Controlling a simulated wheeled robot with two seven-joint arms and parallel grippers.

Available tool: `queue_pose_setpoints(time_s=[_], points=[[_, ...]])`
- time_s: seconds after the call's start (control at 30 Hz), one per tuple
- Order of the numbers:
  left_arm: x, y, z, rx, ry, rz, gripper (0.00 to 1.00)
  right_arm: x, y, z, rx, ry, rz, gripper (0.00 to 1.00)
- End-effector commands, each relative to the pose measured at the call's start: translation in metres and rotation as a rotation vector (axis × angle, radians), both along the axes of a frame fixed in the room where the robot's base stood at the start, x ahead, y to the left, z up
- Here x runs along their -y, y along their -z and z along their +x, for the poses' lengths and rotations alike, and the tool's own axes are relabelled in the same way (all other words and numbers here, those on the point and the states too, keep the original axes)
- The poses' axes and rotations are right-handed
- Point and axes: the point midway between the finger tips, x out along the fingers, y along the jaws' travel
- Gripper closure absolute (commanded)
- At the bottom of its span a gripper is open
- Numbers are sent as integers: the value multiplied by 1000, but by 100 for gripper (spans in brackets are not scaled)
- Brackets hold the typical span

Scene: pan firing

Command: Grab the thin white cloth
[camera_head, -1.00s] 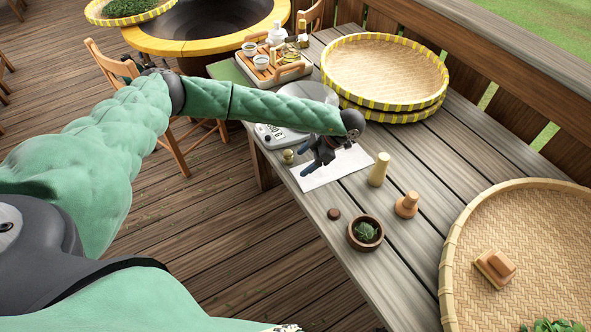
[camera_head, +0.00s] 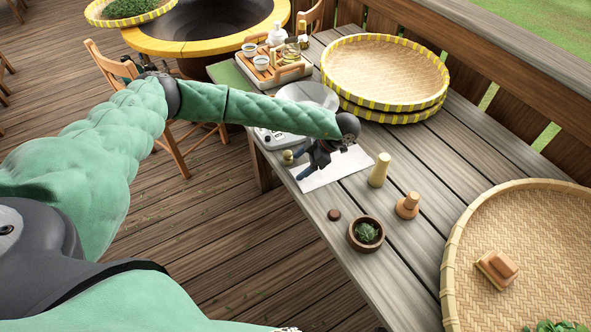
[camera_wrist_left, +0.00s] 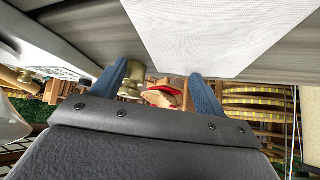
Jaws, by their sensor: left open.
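The thin white cloth (camera_head: 338,170) lies flat on the wooden table, near its left edge in the head view. It also shows at the top of the left wrist view (camera_wrist_left: 215,32), just beyond the fingertips. My left gripper (camera_head: 306,172) is over the cloth's left part, close to the tabletop, and hides some of it. In the left wrist view its two blue fingers (camera_wrist_left: 160,75) are spread apart with nothing held between them. Whether a finger touches the cloth cannot be told. My right gripper is not in view.
A scale (camera_head: 272,136) and a small brass weight (camera_head: 288,156) are beside the gripper. A wooden peg (camera_head: 379,170), a stamp-like piece (camera_head: 407,206), a bowl of leaves (camera_head: 366,250) and a brown lid (camera_head: 334,214) stand nearby. Stacked yellow-rimmed trays (camera_head: 440,97) are behind.

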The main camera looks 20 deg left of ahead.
Motion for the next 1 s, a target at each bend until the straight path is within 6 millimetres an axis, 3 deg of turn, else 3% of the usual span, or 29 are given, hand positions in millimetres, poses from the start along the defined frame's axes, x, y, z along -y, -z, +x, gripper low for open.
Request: queue_pose_setpoints(time_s=[0.07,0.7,1.0], points=[[0,0,0,0,0,1,35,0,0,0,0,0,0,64],[0,1,0,0,0,1,98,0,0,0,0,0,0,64],[0,1,0,-1,-1,1,100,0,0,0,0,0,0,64]])
